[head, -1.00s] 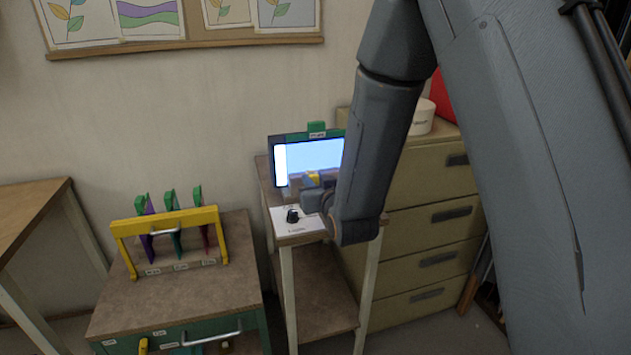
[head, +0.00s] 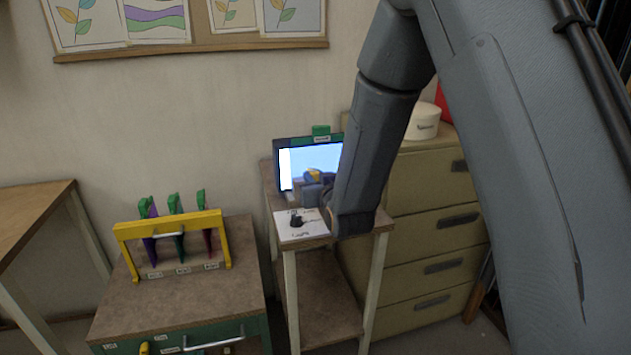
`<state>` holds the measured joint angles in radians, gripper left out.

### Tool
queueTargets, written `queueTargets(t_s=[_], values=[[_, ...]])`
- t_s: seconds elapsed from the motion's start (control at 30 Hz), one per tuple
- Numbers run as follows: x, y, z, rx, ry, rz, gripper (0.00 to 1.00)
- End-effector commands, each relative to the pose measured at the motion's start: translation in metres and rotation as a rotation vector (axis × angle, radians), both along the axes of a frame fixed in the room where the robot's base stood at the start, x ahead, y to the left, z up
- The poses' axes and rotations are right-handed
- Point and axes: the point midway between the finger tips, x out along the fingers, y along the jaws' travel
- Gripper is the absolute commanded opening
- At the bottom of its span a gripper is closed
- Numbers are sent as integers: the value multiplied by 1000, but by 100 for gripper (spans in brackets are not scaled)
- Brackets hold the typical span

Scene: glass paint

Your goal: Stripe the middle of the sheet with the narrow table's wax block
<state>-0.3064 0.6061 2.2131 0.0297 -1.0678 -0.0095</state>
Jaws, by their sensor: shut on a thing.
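The sheet (head: 300,158) is a bright upright panel in a dark frame with a green tab on top, at the back of the narrow table (head: 304,239). Its left edge is white and the rest is pale blue. My gripper (head: 316,183) is in front of the sheet's lower middle, partly hidden by my arm. It is shut on a small yellow block (head: 314,175), which looks like the wax block. I cannot tell whether the block touches the sheet.
A white card with a dark knob (head: 295,221) lies on the narrow table's front. A yellow rack (head: 170,228) with coloured, green-topped pieces stands on the cabinet at left. Beige drawers (head: 430,200) with a white round tub (head: 424,121) stand at right.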

Motion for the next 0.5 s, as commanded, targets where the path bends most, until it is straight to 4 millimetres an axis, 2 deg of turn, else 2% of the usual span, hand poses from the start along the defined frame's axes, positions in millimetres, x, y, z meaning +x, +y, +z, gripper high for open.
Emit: queueTargets(t_s=[0.5], values=[[43,12,-11,35,-123,0,0]])
